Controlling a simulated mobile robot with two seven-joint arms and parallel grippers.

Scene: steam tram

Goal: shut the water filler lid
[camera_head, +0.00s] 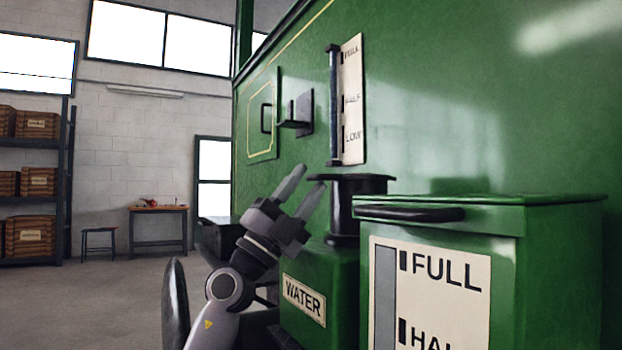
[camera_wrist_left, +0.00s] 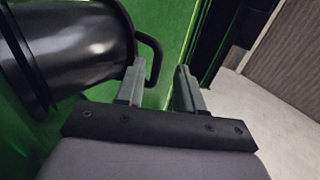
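The water filler is a black neck with a wide flat round top (camera_head: 347,183), on a green box labelled WATER (camera_head: 303,299) in the head view. I cannot make out a separate lid or tell whether it is shut. My left gripper (camera_head: 312,177) is open and empty, pointing up just left of the filler top. In the left wrist view, a black flared cylinder (camera_wrist_left: 75,45), apparently the filler, lies left of the open fingers (camera_wrist_left: 160,68). A curved black handle (camera_wrist_left: 152,48) shows near its rim, behind the left finger; its attachment is unclear. My right gripper is not in view.
A green tank (camera_head: 560,270) with a black handle and FULL gauge stands at the right front. The green tram wall (camera_head: 440,110) rises behind, with a level gauge (camera_head: 351,100) and a black bracket (camera_head: 303,112). Shelving (camera_head: 35,180) and a workbench (camera_head: 158,212) stand far left.

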